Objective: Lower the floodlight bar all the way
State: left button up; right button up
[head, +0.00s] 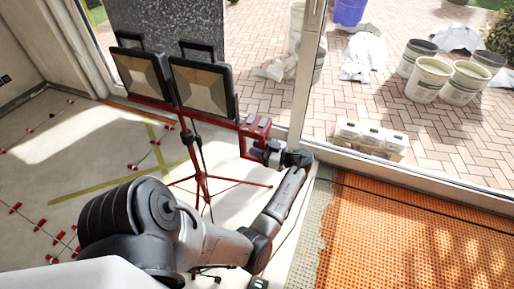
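Two square black floodlights (202,88) sit side by side on the red floodlight bar (150,101). The bar is on a red tripod stand (200,182) with spread legs on the floor. A red bracket or handle (256,126) is at the bar's right end. My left gripper (254,147) is at this red end piece, touching it or very close. Its fingers are small and partly hidden against the red part, so I cannot tell whether they are closed on it. My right gripper is not in view.
A window frame (305,75) stands right behind the bar's right end. An orange mat (400,235) covers the floor at right. Red clips (133,166) and yellow tape (105,183) lie on the left floor. Buckets (428,78) stand outside on paving.

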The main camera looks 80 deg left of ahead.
pick_arm(q)
jog(key=o, duration=0.4)
jog(key=shift+w, duration=0.1)
jog(key=p+v, duration=0.1)
jog(key=v, duration=1.2)
jog(key=shift+w+d, duration=0.2)
jog(key=shift+d, duration=0.1)
